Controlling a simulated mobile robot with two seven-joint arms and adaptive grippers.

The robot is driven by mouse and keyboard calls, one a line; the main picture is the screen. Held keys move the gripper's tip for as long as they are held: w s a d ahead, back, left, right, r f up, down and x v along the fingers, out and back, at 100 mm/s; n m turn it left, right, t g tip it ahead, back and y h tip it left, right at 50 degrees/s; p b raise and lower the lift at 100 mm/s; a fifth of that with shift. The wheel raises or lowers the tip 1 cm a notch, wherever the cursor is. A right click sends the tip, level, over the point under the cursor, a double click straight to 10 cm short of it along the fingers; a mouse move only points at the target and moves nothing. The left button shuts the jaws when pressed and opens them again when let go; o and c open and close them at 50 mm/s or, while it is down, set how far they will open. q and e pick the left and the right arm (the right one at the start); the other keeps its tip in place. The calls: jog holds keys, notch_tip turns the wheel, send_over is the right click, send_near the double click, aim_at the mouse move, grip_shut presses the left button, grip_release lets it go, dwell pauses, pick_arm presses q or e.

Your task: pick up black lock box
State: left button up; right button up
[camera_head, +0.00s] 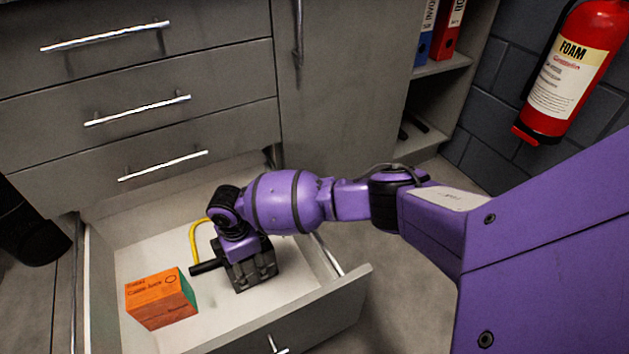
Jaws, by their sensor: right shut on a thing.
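My right gripper (242,262) reaches down into the open drawer from the right, below the purple wrist. It is shut on a dark, blocky thing that appears to be the black lock box (257,273). Gripper and box are both dark and overlap, so their border and the finger contacts are hard to make out. I cannot tell whether the box touches the drawer floor. My left gripper is not in view.
The open drawer (128,242) also holds an orange box (160,303) at the left. A yellow loop (194,240) and a short black bar (206,267) lie beside the gripper. Closed drawers (140,60) rise behind. A red extinguisher (565,75) hangs at the right.

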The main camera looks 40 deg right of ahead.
jog(key=shift+w+r, duration=0.2)
jog(key=shift+r, duration=0.05)
